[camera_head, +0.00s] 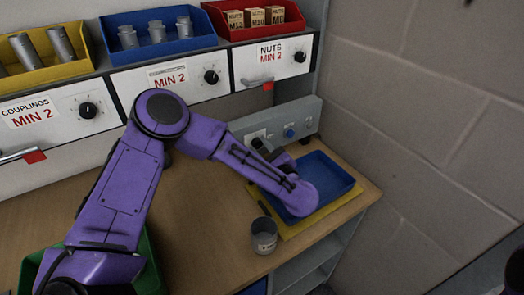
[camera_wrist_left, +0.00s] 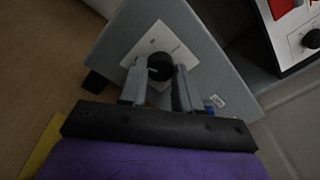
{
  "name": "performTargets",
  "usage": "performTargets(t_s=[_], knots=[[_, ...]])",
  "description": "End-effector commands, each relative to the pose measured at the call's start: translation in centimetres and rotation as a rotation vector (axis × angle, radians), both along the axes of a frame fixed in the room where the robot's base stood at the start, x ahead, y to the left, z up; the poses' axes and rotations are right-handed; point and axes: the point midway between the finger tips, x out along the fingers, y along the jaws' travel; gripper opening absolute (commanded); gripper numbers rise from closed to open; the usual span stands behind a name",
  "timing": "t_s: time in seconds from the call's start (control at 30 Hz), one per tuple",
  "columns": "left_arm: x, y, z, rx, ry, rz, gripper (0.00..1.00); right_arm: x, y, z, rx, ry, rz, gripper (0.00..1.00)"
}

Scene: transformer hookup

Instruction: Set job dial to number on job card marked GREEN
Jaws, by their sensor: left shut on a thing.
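A grey sloped box (camera_head: 305,118) stands at the back of the bench against the wall. It carries a black dial on a white plate (camera_head: 256,134), partly hidden by my left gripper (camera_head: 268,151). In the left wrist view the black dial (camera_wrist_left: 160,67) sits on its white plate, with a pale pointer line on its face. My left gripper (camera_wrist_left: 159,88) has one finger on each side of the dial and is shut on it. The numbers around the dial are too small to read. No card readable as GREEN shows. My right gripper is not in view.
A blue tray (camera_head: 335,172) on a yellow mat (camera_head: 290,232) lies below my left wrist. A grey metal cup (camera_head: 264,236) stands near the bench's front edge. Drawers with black knobs (camera_head: 210,77) and red tabs line the back. The bench middle (camera_head: 205,215) is clear.

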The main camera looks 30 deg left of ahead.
Motion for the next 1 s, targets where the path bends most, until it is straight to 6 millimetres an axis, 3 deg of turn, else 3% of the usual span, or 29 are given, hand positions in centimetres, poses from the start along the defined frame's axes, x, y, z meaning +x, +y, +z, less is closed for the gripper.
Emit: performTargets(t_s=[0.4,1.0], knots=[[0.0,0.0,-0.1,0.189,0.318,-0.002,0.02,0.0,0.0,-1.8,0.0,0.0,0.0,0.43],[0.0,-0.1,0.3,0.478,0.809,-0.002,0.02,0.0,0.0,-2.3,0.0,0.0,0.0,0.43]])
